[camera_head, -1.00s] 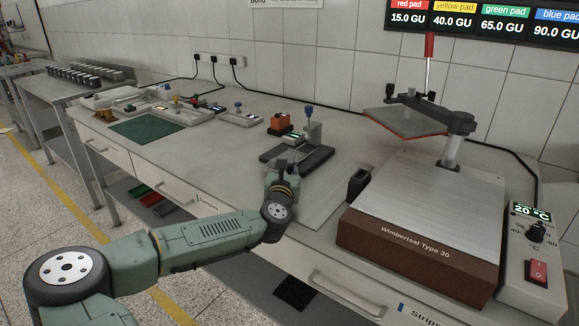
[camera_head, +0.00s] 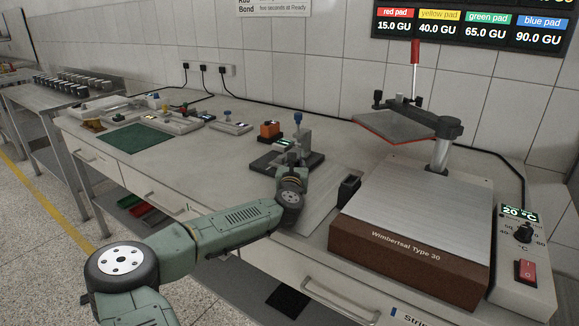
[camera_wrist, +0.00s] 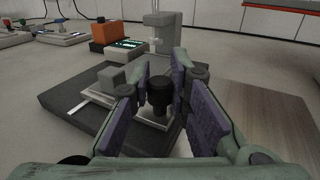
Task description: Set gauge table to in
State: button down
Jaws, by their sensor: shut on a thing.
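The gauge (camera_head: 264,164) has a dark flat base, a grey upright post and a blue knob on top. In the wrist view its base (camera_wrist: 65,108) spreads below and left of my fingers, with a light sliding table (camera_wrist: 98,92) and grey block on it. A black knob (camera_wrist: 160,92) stands upright between my purple-padded fingers. My gripper (camera_wrist: 158,98) is shut on this black knob. In the head view my gripper (camera_head: 291,174) is at the near side of the gauge and hides part of it.
An orange box (camera_head: 269,130) with a small display stands behind the gauge. A large brown-fronted hot plate (camera_head: 400,252) and a small black holder (camera_head: 348,188) are to the right. The gauge's post (camera_wrist: 165,35) rises just beyond my fingers.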

jog(key=c, duration=2)
grip_release()
jog(key=shift+r, duration=0.2)
jog(key=shift+o, duration=1.4)
jog(key=shift+w+d+f, duration=0.15)
jog(key=shift+o, duration=1.2)
jog(key=s, duration=0.4)
jog(key=s+a, duration=0.1)
jog(key=s, duration=0.3)
jog(key=s+a, duration=0.1)
jog(key=s, duration=0.3)
